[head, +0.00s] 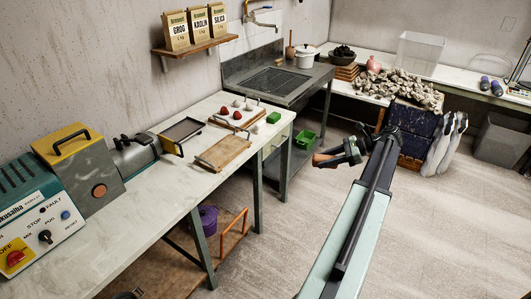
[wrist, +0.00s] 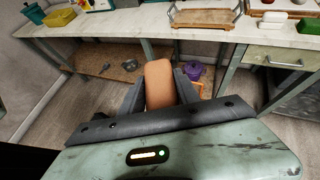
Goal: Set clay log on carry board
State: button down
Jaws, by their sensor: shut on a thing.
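The clay log (wrist: 158,82) is an orange-brown block with rounded edges, held between the two dark fingers of my gripper (wrist: 160,92) in the wrist view. In the head view, my gripper (head: 338,156) is over the open floor to the right of the worktable, and the end of the clay log (head: 323,160) sticks out to its left. The carry board appears to be the wooden board with raised handles (head: 224,153) near the worktable's front edge. It also shows at the top of the wrist view (wrist: 205,18). Its visible top looks bare. The log is well apart from it.
Machines fill the table's left end. A purple pot (head: 208,218) stands on the lower shelf.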

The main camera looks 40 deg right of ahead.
aim_at(200, 159)
jog(key=i, duration=1)
jog(key=z, duration=0.05)
